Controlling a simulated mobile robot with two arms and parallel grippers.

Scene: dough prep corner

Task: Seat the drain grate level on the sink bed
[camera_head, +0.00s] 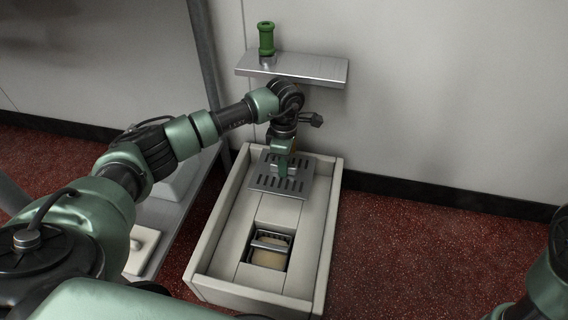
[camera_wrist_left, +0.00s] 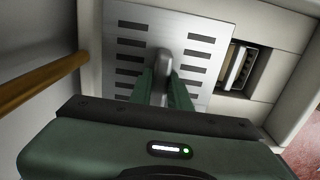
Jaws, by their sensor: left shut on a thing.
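The drain grate (camera_head: 264,182) is a grey metal plate with rows of dark slots and a raised handle. It is over the far part of the pale sink bed (camera_head: 231,219), and I cannot tell whether it touches the bed. My left gripper (camera_head: 282,171) is above the grate, shut on its handle. In the left wrist view the two green fingers of the gripper (camera_wrist_left: 166,85) close around the handle, and the slotted grate (camera_wrist_left: 205,25) fills the middle. The sink bed shows beside it (camera_wrist_left: 275,25). The fingers hide part of the grate. My right gripper is out of view.
A square opening (camera_head: 268,252) with a metal bar across it lies in the near part of the bed. A metal wall shelf (camera_head: 315,69) holds a green cylindrical object (camera_head: 266,40) behind the bed. Red speckled floor (camera_head: 410,245) is clear to the right.

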